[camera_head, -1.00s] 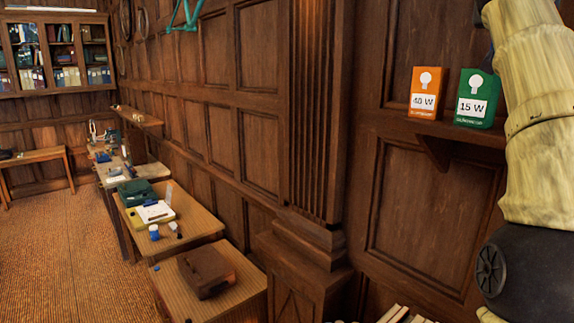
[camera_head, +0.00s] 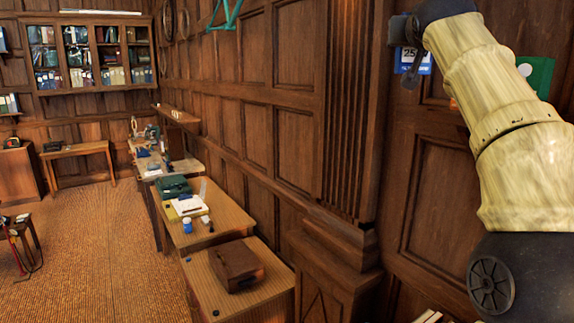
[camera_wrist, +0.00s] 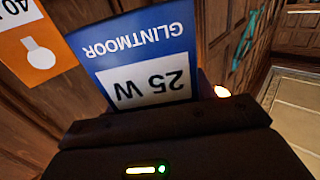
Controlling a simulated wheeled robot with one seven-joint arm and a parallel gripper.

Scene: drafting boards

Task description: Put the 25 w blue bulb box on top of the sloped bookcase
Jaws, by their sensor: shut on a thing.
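My gripper (camera_head: 398,32) is shut on the blue 25 W bulb box (camera_head: 413,62), held in front of the panelled wall at the upper right of the head view. In the wrist view the blue box (camera_wrist: 140,55) appears upside down, with its white 25 W label close to the dark gripper body (camera_wrist: 165,135). The fingertips are hard to make out. I cannot identify the sloped bookcase for certain in either view.
A green box (camera_head: 538,72) shows behind my arm. An orange 40 W box (camera_wrist: 38,45) is at the left of the wrist view. Pale book tops (camera_head: 428,317) show at the bottom edge. Desks with a brown case (camera_head: 235,265) line the wall; the carpet at left is largely clear.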

